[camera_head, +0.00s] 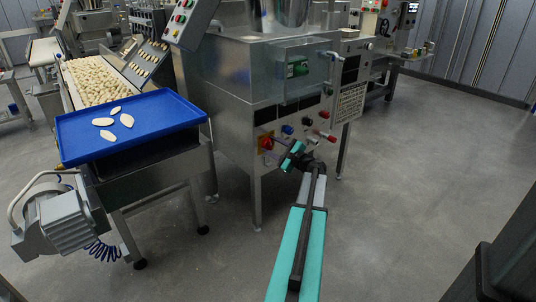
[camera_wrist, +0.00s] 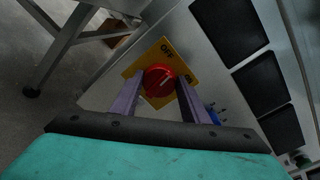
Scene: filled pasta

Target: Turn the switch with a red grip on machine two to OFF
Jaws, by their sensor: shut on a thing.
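The switch with a red grip (camera_head: 266,142) sits on the front of the steel machine in the head view. In the wrist view the round red grip (camera_wrist: 158,80) is on a tilted yellow plate (camera_wrist: 152,54) lettered OFF and ON. A pale line on the grip appears to point towards the ON lettering. My gripper (camera_head: 277,147) reaches the panel from the lower right. In the wrist view my gripper (camera_wrist: 160,84) has one purple finger on each side of the grip and is shut on it. The fingers hide the plate's lower part.
Blue, red and dark controls (camera_head: 287,129) sit close right of the switch. A blue tray (camera_head: 160,112) with pale pasta pieces stands at the left, above a grey motor unit (camera_head: 66,222). Open grey floor (camera_head: 400,200) lies to the right.

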